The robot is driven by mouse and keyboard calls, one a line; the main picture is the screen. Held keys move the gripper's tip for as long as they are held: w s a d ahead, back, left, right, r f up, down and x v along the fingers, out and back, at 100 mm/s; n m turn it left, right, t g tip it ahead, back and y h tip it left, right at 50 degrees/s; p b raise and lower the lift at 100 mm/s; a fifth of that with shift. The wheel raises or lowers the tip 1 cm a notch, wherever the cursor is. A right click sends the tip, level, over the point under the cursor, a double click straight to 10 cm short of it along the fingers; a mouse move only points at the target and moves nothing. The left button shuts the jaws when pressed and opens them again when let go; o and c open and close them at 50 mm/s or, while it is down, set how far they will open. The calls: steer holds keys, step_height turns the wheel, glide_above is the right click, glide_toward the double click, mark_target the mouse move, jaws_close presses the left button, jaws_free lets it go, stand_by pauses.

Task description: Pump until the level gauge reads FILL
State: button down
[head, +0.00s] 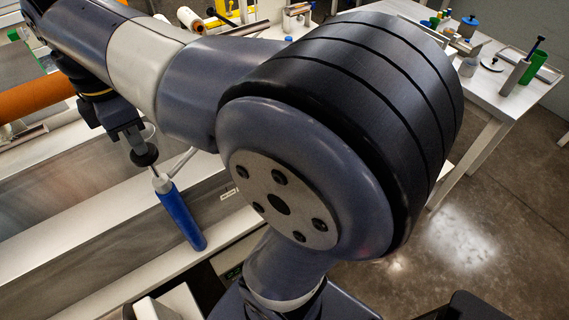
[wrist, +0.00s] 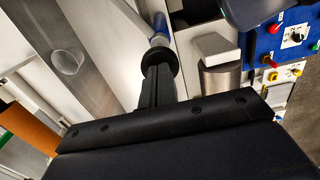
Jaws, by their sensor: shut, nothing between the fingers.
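A blue cylindrical pump (head: 180,215) stands beside the long bath at left centre in the head view. A thin silver rod (head: 156,174) rises from its top to a round black knob (head: 144,158). My gripper (head: 135,140) is shut, with nothing between its fingers. Its tips are at the knob and appear to touch its top. In the wrist view the shut fingers (wrist: 158,82) point at the black knob (wrist: 159,61), with the pump partly hidden beyond it. I cannot make out a level gauge or its reading.
The metal bath (head: 90,205) lies left of the pump, with an orange roll (head: 35,98) across it. A blue control panel (wrist: 290,45) is at upper right in the wrist view. A white table (head: 490,85) holds several bottles. Bare floor (head: 480,225) is free at right.

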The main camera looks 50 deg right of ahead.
mark_target(146, 156)
step_height(146, 156, down, 4)
steer(key=shift+f+b, duration=0.25)
steer(key=shift+b, duration=0.9)
step_height(146, 156, up, 7)
steer(key=p, duration=0.7)
steer(key=shift+f, duration=0.15)
step_height(146, 156, down, 7)
steer(key=b, duration=0.5)
steer(key=shift+r, duration=0.2)
step_height(146, 156, up, 6)
steer(key=p, duration=0.5)
steer(key=shift+f, duration=0.1)
steer(key=shift+r+p, duration=0.3)
steer(key=shift+r, duration=0.15)
